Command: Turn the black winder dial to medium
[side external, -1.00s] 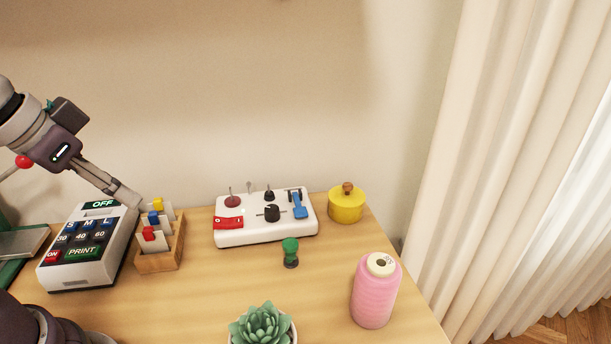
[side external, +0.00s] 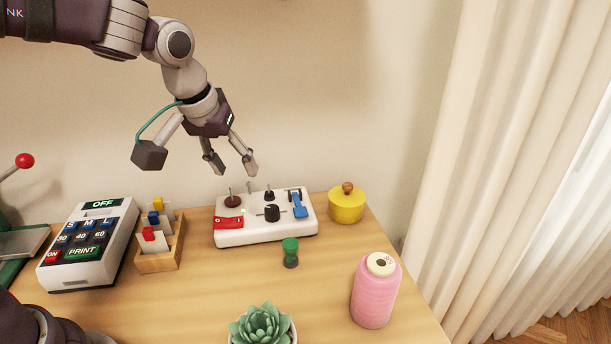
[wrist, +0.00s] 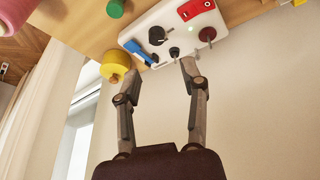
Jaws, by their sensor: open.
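The white winder box (side external: 240,234) sits near the back of the wooden table, against the wall side. Its black dial (side external: 271,213) is on the front middle of the top; it also shows in the wrist view (wrist: 157,36). My gripper (side external: 233,172) is open and empty, in the air above and behind the box, pointing down. In the wrist view my gripper's fingertips (wrist: 162,68) are apart, with the box beyond them. I cannot read any dial markings.
On the box are a red switch (side external: 228,223), a blue lever (side external: 299,206) and upright pins. A yellow pot (side external: 346,206) stands to its right, a green spool (side external: 290,252) in front. A wooden card holder (side external: 160,260) and label printer (side external: 88,246) are left; pink thread (side external: 375,292) is front right.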

